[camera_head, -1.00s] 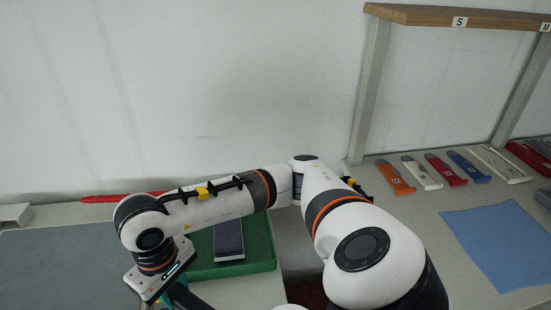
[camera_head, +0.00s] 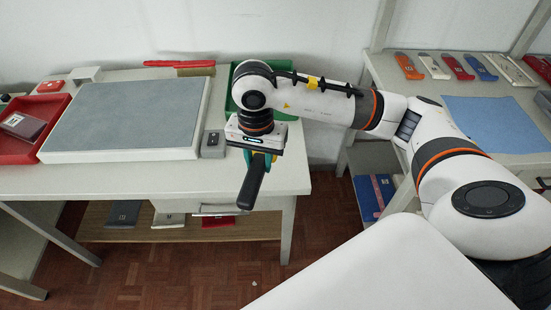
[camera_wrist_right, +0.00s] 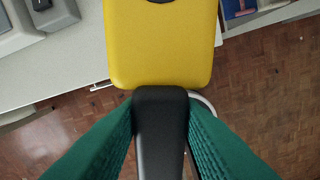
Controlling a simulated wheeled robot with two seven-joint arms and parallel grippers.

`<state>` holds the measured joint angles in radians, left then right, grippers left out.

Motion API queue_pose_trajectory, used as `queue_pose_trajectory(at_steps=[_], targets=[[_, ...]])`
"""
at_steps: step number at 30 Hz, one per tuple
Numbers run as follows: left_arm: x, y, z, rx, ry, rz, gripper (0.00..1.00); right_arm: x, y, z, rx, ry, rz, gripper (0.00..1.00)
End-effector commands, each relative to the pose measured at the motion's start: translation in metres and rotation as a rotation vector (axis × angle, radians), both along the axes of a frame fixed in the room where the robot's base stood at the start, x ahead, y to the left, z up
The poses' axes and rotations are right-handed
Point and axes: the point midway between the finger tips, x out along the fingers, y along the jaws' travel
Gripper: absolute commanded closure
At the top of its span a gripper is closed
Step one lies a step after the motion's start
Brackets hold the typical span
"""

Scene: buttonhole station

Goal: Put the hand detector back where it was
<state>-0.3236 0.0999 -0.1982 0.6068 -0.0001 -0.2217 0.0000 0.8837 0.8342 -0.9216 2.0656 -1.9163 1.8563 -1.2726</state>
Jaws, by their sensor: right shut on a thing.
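The hand detector has a yellow paddle (camera_wrist_right: 160,45) and a black handle, as the right wrist view shows. My right gripper (camera_wrist_right: 160,115) is shut on the black handle, with a green finger on each side. In the head view, my right gripper (camera_head: 262,156) is over the front right part of the table, and the detector's black handle (camera_head: 252,183) sticks out toward the front edge. The paddle is mostly hidden there under my wrist. My left gripper is not in view.
A large grey pad (camera_head: 130,115) covers much of the table (camera_head: 130,180). A small grey block (camera_head: 213,144) stands at its right corner. A green tray (camera_head: 285,68) lies behind my right wrist, and a red tray (camera_head: 28,148) is at the left. Tiled floor lies in front.

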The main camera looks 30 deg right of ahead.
Motion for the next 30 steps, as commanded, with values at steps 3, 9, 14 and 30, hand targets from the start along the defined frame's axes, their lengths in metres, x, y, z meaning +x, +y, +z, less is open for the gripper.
queue_pose_trajectory(at_steps=[3,9,14,30], targets=[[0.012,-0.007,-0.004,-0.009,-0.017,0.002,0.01,0.020,-0.012,-0.004,0.005,0.002,-0.377,0.98],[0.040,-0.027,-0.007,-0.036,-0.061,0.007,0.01,0.047,-0.034,-0.008,0.016,0.001,-1.008,0.98],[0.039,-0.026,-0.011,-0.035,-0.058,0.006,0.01,0.066,-0.054,-0.012,0.023,-0.004,-1.510,0.98],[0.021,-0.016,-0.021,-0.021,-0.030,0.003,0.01,0.100,-0.110,-0.029,0.042,-0.032,-2.784,0.98]])
